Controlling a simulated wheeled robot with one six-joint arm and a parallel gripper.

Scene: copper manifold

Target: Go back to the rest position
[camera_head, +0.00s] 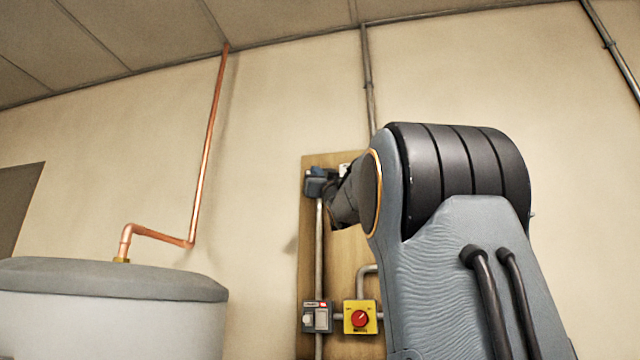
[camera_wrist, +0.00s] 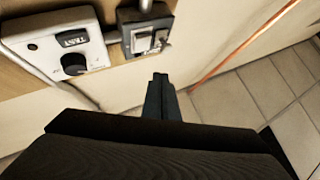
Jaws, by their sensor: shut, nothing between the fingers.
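My gripper (camera_wrist: 160,82) shows in the wrist view with its two dark fingers together and nothing between them. It is in front of a wall area with a white box (camera_wrist: 40,35) and a grey switch box (camera_wrist: 147,32). The fingertips appear just below the switch box in the picture, and I cannot tell the gap. In the head view my arm rises at the right and bends away toward the wooden board (camera_head: 345,262). Its far end is beside a dark blue-grey item (camera_head: 316,184) near the board's top. The fingers cannot be made out there.
A yellow box with a red knob (camera_head: 360,317) and a grey switch box (camera_head: 317,317) are low on the board. A white tank (camera_head: 110,318) with a copper pipe (camera_head: 207,150) stands left.

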